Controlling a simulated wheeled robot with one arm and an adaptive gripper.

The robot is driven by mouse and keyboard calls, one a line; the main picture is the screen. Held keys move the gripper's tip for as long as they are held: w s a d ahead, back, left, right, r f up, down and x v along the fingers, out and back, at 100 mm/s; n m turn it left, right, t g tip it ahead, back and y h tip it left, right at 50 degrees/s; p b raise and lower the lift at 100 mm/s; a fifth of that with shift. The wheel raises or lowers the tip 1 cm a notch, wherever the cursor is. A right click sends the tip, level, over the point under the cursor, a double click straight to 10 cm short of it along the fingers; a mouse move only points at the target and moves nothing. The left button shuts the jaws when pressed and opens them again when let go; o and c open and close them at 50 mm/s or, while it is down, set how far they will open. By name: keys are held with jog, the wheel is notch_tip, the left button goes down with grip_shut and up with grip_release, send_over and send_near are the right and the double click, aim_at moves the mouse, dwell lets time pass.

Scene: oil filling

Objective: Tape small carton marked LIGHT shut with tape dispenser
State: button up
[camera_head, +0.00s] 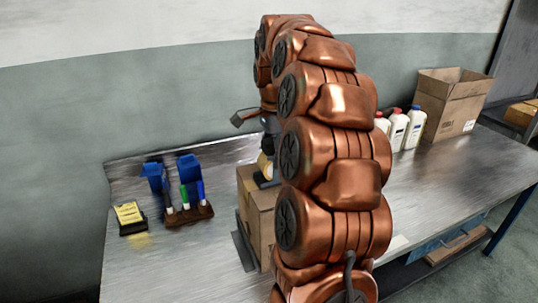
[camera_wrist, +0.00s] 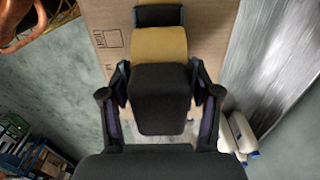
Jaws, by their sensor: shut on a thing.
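A brown carton (camera_head: 257,206) stands on the metal table, largely hidden behind my arm in the head view. In the wrist view the carton (camera_wrist: 112,62) lies below my gripper, with a printed label and box mark near its left edge. My gripper (camera_wrist: 160,105) is shut on the tape dispenser (camera_wrist: 160,92), which has a black body and a tan tape roll. The dispenser is over the carton's top; whether it touches cannot be told. In the head view the tape roll (camera_head: 265,165) shows just above the carton, left of my arm.
A holder with blue funnels and markers (camera_head: 188,213) and a yellow note pad (camera_head: 129,215) stand at the left. White bottles (camera_head: 397,130) and an open carton (camera_head: 444,108) stand at the back right. The table (camera_head: 440,175) is clear at right.

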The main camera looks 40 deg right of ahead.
jog(key=shift+s+d, duration=0.25)
jog(key=shift+d, duration=0.4)
jog(key=shift+s+d, duration=0.2)
jog(key=shift+d, duration=0.75)
jog(key=shift+s+d, duration=0.1)
jog(key=shift+d, duration=0.2)
jog(key=shift+d, duration=0.15)
jog(key=shift+s+d+b, duration=0.1)
jog(key=shift+s+d, duration=0.2)
jog(key=shift+d, duration=0.45)
jog(key=shift+s+d+b, duration=0.1)
jog(key=shift+s+d, duration=0.25)
jog(key=shift+d, duration=0.45)
jog(key=shift+s+d+b, duration=0.1)
jog(key=shift+s+d, duration=0.2)
jog(key=shift+d, duration=0.45)
jog(key=shift+d, duration=0.2)
